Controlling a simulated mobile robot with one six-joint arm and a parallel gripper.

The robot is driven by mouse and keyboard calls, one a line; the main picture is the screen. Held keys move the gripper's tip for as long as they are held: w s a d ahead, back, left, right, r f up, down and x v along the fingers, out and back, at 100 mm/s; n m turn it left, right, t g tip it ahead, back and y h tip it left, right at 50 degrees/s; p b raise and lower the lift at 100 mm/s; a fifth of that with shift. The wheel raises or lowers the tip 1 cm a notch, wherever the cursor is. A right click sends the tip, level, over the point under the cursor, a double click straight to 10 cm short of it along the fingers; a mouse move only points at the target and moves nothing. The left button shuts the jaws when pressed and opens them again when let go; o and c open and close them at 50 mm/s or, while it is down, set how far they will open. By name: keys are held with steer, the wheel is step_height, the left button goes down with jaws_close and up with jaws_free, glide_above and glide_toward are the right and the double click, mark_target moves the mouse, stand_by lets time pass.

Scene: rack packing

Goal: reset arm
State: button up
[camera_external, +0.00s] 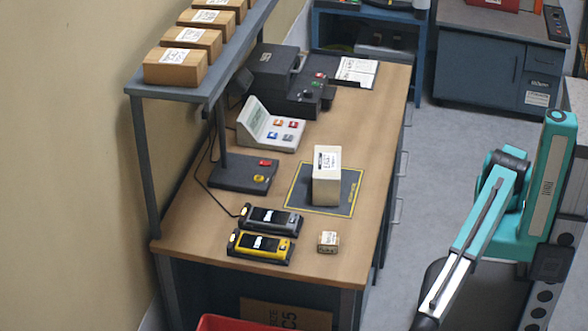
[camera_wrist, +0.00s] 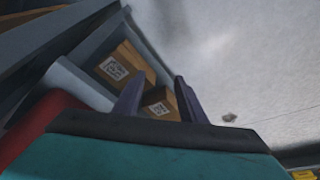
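My arm is teal and grey and stands at the right of the external view, clear of the workbench. Its forearm slopes down to the lower edge there, and I cannot make out the fingertips in that view. In the wrist view my gripper (camera_wrist: 160,97) shows two dark fingers with a gap between them, so it is open. A brown labelled box (camera_wrist: 159,103) appears between and beyond the fingers. It seems to lie in a grey container, with no clear contact with the fingers. A second brown labelled box (camera_wrist: 118,66) lies behind it.
The workbench (camera_external: 225,220) carries a tall pale box (camera_external: 326,185) on a dark mat, a small box (camera_external: 328,242), a yellow scanner (camera_external: 262,247) and a dark scanner (camera_external: 271,219). A shelf above holds several boxes. A red bin (camera_external: 235,323) is at the bottom. Floor between bench and arm is clear.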

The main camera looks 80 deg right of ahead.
steer(key=w+d+f+m+g+h+p, duration=0.1)
steer(key=d+f+m+p, duration=0.15)
steer(key=d, duration=0.85)
steer(key=w+d+f+m+g+h+p, duration=0.1)
steer(key=d+f+m+g+p, duration=0.2)
steer(key=d, duration=0.8)
steer(key=w+d+f+m+h+p, duration=0.1)
steer(key=d+f+m+p, duration=0.2)
steer(key=d, duration=0.9)
steer(key=s+d+r+m+g+p, duration=0.2)
steer(key=s+d+r+p, duration=0.3)
steer(key=d, duration=0.6)
steer(key=s+d+r+m+g+y+p, duration=0.1)
steer(key=d+r+m+g+p, duration=0.15)
steer(key=d+r, duration=0.55)
steer(key=s+d+r+m+g+p, duration=0.1)
steer(key=s+d+r+g+p, duration=0.2)
steer(key=d, duration=1)
steer(key=w+d+f+n+t+b, duration=0.1)
steer(key=d+f+n+t+b, duration=0.1)
steer(key=d+f+n+t, duration=0.1)
steer(key=shift+d+f+n+h, duration=0.3)
steer(key=shift+d+f+n, duration=0.5)
steer(key=shift+f, duration=0.2)
